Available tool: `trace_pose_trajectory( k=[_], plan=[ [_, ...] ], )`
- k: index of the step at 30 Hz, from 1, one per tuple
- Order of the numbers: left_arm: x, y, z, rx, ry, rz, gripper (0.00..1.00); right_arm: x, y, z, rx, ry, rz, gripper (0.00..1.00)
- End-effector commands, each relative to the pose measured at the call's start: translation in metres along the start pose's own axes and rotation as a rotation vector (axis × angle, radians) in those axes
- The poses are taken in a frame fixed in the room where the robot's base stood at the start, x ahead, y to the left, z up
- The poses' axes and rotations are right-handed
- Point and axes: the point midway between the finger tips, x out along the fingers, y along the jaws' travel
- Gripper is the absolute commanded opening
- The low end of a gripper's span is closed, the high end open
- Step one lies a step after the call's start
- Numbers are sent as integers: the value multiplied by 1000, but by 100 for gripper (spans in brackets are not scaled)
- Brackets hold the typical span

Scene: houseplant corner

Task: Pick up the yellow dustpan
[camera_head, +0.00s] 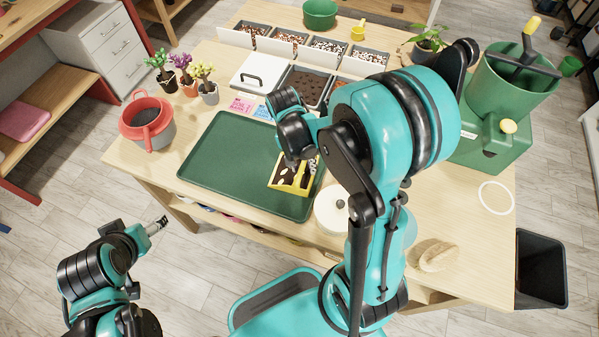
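The yellow dustpan (283,185) lies on the right part of the green tray (215,165), with dark soil and pale bits showing in or on it. My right arm reaches over the table, and its wrist hangs just above the dustpan. The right gripper (299,160) is mostly hidden behind the wrist, so I cannot tell whether its fingers touch the dustpan. My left gripper (157,226) is off the table's front left edge, away from the tray; its fingers look small and close together.
A red and grey pot (148,122) stands left of the tray, with small flower pots behind it. A white round lidded container (332,209) sits right of the tray. Soil bins (304,86) stand behind. A green machine (487,140) is at right. The tray's left half is clear.

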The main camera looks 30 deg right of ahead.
Motion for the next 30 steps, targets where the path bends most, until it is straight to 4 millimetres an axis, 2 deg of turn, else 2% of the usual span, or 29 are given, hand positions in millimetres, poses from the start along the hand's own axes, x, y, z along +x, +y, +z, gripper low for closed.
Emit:
trace_pose_trajectory(
  k=[3,7,20,23,30],
  plan=[
    [-1,0,0,0,0,0,73,-1,0,0,0,0,0,35],
    [-1,0,0,0,0,0,73,-1,0,0,0,0,0,1],
    [-3,0,-2,0,0,0,73,-6,1,0,0,0,0,0],
    [-8,0,-6,0,0,0,73,-21,4,0,0,0,0,0],
    [-25,0,-18,0,0,0,73,-71,14,0,0,0,0,0]
  ],
)
